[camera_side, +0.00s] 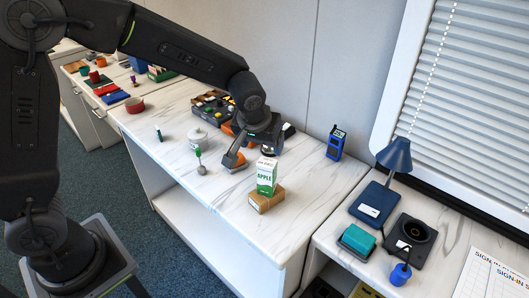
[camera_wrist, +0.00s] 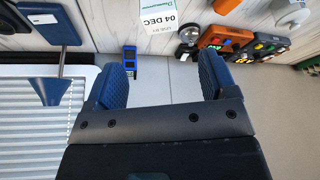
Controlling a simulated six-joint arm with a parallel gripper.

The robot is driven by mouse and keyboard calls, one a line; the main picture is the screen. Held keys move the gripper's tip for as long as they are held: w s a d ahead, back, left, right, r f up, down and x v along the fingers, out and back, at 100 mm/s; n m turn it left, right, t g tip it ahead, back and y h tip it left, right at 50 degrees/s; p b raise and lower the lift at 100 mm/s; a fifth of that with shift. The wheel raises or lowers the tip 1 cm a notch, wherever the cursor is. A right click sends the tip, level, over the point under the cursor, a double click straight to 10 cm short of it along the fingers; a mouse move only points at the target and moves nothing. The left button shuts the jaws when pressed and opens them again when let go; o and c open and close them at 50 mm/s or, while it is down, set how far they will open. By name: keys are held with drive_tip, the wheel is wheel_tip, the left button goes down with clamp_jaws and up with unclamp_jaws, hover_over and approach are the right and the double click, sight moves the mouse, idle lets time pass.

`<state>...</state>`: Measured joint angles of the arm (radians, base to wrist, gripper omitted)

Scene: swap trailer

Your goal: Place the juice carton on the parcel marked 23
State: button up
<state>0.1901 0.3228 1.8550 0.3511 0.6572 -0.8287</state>
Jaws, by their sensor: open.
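The juice carton (camera_side: 266,176) is white and green, marked APPLE. It stands upright on a small brown cardboard parcel (camera_side: 264,202) on the marble-topped counter. No number can be read on the parcel. In the wrist view, part of the carton (camera_wrist: 160,14) shows at the top edge, with a "04 DEC" date print. My gripper (camera_wrist: 163,64) is open, its two blue fingers wide apart with nothing between them. In the side view it is behind and above the carton, apart from it.
A blue handheld device (camera_side: 336,143) stands by the wall. A blue lamp (camera_side: 394,160) is on the right counter. The counter's front right is clear.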

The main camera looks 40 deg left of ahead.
drive_tip(key=s+a+r+m, duration=0.2)
drive_tip(key=s+a+r, duration=0.2)
drive_tip(key=s+r, duration=0.7)
drive_tip(key=s+m+t+h, duration=0.1)
drive_tip(key=s+m, duration=0.1)
drive_tip(key=s, duration=1.1)
drive_tip(key=shift+a+h, duration=0.3)
drive_tip(key=shift+h, duration=0.1)
